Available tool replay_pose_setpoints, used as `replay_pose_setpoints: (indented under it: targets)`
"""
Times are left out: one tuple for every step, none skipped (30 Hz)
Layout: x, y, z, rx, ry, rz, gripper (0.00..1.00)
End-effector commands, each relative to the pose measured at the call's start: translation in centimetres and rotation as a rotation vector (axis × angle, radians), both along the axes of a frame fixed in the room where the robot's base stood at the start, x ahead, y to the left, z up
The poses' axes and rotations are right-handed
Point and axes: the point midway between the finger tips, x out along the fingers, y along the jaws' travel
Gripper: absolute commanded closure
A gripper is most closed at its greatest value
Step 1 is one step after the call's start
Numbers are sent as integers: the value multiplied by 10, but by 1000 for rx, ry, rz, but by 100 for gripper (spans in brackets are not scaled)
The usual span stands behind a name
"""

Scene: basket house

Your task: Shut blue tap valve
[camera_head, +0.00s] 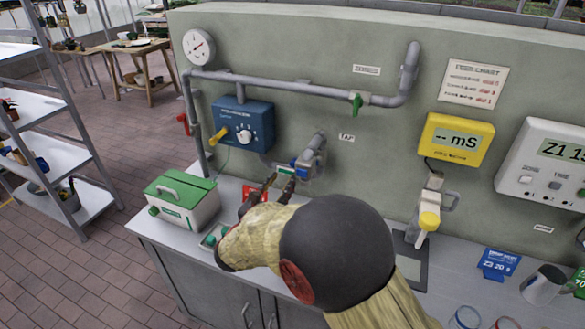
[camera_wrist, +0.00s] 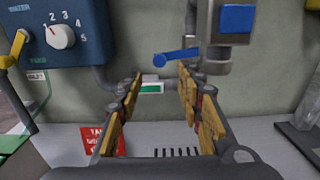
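The grey tap (camera_head: 314,152) sticks out from the wall and carries blue parts near its outlet. In the wrist view the tap body (camera_wrist: 226,48) has a square blue plate (camera_wrist: 237,18) on its front. A blue lever handle (camera_wrist: 177,57) points left from it, roughly level. My gripper (camera_wrist: 158,80) is open and empty, with its fingers spread just in front of and below the lever. In the head view my gripper (camera_head: 280,182) is left of and below the tap, partly hidden by my arm. No contact with the lever is clear.
A blue control box (camera_head: 243,123) with a white dial and yellow lever is left of the tap. A green-and-white case (camera_head: 182,204) and a red card (camera_wrist: 101,139) lie on the counter. A yellow meter (camera_head: 455,139) and another tap with a yellow part (camera_head: 429,220) are right.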

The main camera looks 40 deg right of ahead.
Motion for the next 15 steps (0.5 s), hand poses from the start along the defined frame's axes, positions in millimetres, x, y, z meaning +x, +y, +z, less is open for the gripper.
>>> replay_pose_setpoints:
  targets:
    - [3, -5, -1, 0, 0, -2, 63]
    - [4, -9, -1, 0, 0, -2, 63]
    - [7, -14, -1, 0, 1, -3, 63]
    - [9, -18, -1, 0, 1, -3, 63]
    - [12, -23, -1, -1, 0, -3, 63]
    - [15, -28, -1, -1, 0, -3, 63]
    - [18, -32, -1, 0, 1, -2, 63]
    - [20, -36, -1, -1, 2, -2, 63]
    - [23, -41, -1, -2, 1, -2, 63]
    - [25, -45, -1, -2, 1, -2, 63]
    - [27, -48, -1, -1, 2, -2, 63]
    - [29, -52, -1, -2, 3, -1, 63]
    - [31, -54, -1, -2, 3, 0, 63]
    - [33, -56, -1, -2, 2, 1, 63]
    - [34, -59, 0, -2, 2, 0, 63]
